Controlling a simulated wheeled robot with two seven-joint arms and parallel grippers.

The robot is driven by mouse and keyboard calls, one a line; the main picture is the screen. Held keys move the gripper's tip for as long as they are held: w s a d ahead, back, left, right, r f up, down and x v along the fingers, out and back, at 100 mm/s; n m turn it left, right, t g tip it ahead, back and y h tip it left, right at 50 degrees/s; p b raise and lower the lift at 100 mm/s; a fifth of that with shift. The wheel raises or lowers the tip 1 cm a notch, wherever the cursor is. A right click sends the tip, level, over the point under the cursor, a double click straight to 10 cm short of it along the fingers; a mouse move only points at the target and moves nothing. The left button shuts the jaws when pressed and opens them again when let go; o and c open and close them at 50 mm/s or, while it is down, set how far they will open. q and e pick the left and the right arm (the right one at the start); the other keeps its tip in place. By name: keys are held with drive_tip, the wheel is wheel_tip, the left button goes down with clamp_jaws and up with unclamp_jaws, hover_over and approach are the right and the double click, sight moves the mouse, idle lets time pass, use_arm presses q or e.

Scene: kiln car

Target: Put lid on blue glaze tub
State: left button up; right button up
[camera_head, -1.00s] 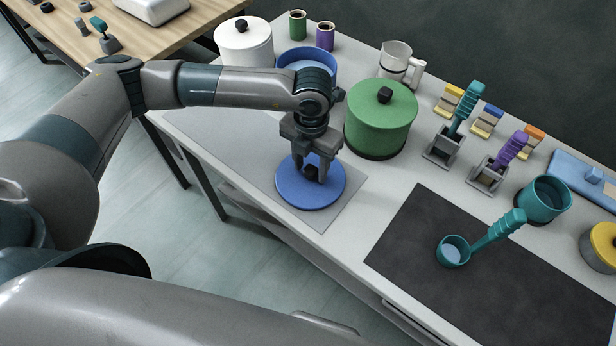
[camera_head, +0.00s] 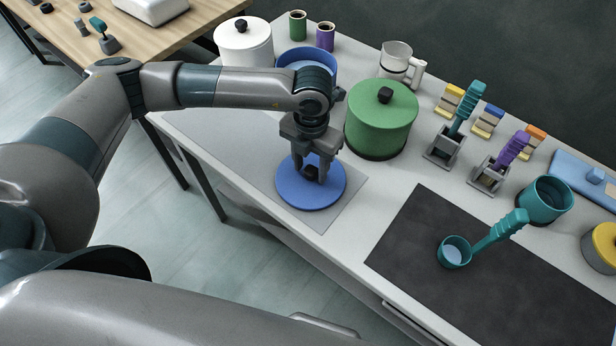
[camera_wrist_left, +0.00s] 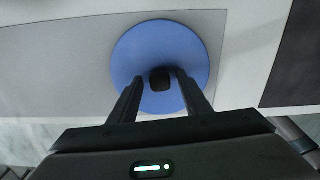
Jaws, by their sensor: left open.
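The blue lid (camera_head: 312,196) is a round disc with a dark knob (camera_head: 310,172), lying on a grey mat near the table's front edge. My left gripper (camera_head: 312,176) points down over it, open, with its fingers on either side of the knob. In the left wrist view, the lid (camera_wrist_left: 140,55) shows with the knob (camera_wrist_left: 160,78) between the open fingertips (camera_wrist_left: 160,85). The blue glaze tub (camera_head: 298,57) stands uncovered behind my left wrist, which hides part of it. My right gripper is not in view.
A green lidded tub (camera_head: 380,125) stands just right of my left wrist, and a white lidded tub (camera_head: 243,50) stands left of the blue one. A teal ladle (camera_head: 480,240) lies on a dark mat (camera_head: 430,225) at right. The grey mat (camera_head: 225,135) has bare room left of the lid.

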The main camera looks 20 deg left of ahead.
use_arm(q)
drive_tip(key=shift+b, duration=0.35)
idle(0.5)
clamp_jaws()
